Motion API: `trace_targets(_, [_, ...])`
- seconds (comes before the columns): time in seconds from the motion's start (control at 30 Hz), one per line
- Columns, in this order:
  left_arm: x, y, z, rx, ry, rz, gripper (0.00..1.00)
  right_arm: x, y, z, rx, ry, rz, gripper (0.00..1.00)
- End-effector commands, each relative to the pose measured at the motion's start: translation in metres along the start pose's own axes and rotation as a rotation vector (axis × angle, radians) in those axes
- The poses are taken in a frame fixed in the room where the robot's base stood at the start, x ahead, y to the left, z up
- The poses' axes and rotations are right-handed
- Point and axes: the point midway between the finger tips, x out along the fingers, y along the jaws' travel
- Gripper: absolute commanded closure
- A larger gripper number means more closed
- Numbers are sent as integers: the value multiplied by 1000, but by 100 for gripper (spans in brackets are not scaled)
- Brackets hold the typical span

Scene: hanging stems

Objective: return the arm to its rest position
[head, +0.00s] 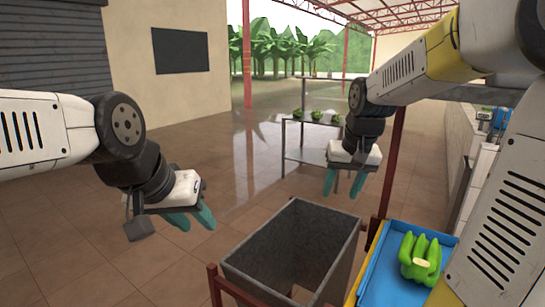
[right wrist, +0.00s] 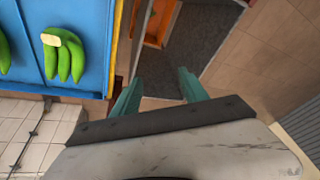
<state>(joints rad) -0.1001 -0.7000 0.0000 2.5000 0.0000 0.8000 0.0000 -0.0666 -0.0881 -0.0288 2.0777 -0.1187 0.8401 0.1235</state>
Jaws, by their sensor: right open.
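My right gripper (head: 345,184) hangs fingers-down above the floor, beyond the back right of the grey bin. Its two teal fingers are apart with nothing between them, and they show so in the right wrist view (right wrist: 157,95) too. My left gripper (head: 190,221) is at the left, over the tiled floor and left of the bin. Its teal fingers are spread with a gap and hold nothing that I can see.
A grey bin (head: 258,271) stands in front centre. A green banana bunch (head: 420,257) lies in a blue tray (head: 385,272) at the right. Several green bunches (head: 316,115) rest on a metal rack (head: 307,156) behind. The left floor is clear.

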Motion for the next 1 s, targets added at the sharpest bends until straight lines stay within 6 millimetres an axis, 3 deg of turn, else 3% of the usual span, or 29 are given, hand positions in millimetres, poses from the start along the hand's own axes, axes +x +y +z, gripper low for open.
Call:
trace_targets(0.03, [0, 0, 0, 0, 0, 0, 64, -14, -3, 13, -8, 24, -13, 48])
trace_targets(0.2, [0, 0, 0, 0, 0, 0, 64, -44, -11, 58, -34, 91, -51, 48])
trace_targets(0.5, [0, 0, 0, 0, 0, 0, 64, -68, -22, 130, -78, 196, -103, 48])
trace_targets(0.7, [0, 0, 0, 0, 0, 0, 64, -70, -24, 150, -91, 224, -115, 48])
trace_targets(1.0, [0, 0, 0, 0, 0, 0, 64, -70, -24, 152, -92, 226, -117, 48])
